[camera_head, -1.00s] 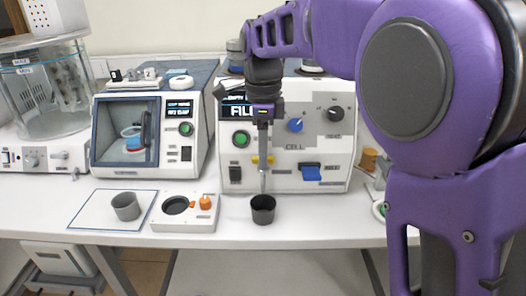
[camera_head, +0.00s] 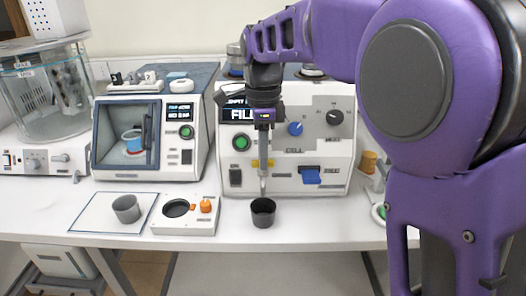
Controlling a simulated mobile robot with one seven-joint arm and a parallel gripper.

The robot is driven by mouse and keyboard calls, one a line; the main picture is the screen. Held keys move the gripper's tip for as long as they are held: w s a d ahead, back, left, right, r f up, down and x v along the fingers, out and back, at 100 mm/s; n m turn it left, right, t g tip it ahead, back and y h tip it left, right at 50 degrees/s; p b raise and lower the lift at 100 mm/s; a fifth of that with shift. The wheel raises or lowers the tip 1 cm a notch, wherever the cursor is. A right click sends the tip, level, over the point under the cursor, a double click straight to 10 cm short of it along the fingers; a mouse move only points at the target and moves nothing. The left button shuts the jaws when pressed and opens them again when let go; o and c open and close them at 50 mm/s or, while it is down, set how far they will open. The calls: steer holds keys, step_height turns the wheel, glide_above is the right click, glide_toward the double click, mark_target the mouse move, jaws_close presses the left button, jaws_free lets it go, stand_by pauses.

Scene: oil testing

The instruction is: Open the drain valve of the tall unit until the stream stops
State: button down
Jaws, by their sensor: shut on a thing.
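The tall unit (camera_head: 225,160) is a white box at the middle back of the bench, with a lit display, a green button, and blue and black knobs. A yellow valve handle (camera_head: 256,163) sits low on its front. My gripper (camera_head: 264,158) points down in front of it and is shut on the handle, covering part of it. A thin pale vertical piece runs down below the handle; I cannot tell spout from stream. A dark cup (camera_head: 263,213) stands upright on the bench under it. Its inside looks dark, and no level can be made out.
A blue lever (camera_head: 311,176) juts out right of the valve. A grey cup (camera_head: 126,209) stands on a white mat, beside a white block (camera_head: 185,227) with a round well and orange knob. A smaller windowed unit (camera_head: 195,150) stands left. Bench front between them is clear.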

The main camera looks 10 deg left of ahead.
steer(key=n+p, duration=0.2)
steer(key=n, duration=0.1)
steer(key=shift+r, duration=0.2)
steer(key=n+p, duration=0.3)
steer(key=n, duration=0.2)
steer(key=shift+n+p, duration=0.3)
steer(key=shift+p, duration=0.1)
steer(key=n+p, duration=0.1)
steer(key=n, duration=0.3)
steer(key=shift+f+p, duration=0.1)
steer(key=shift+p, duration=0.25)
steer(key=shift+f+n, duration=0.1)
steer(key=shift+n, duration=2.1)
steer(key=c, duration=0.8)
jaws_free()
step_height(320, 180, up, 18)
steer(key=shift+f, duration=0.25)
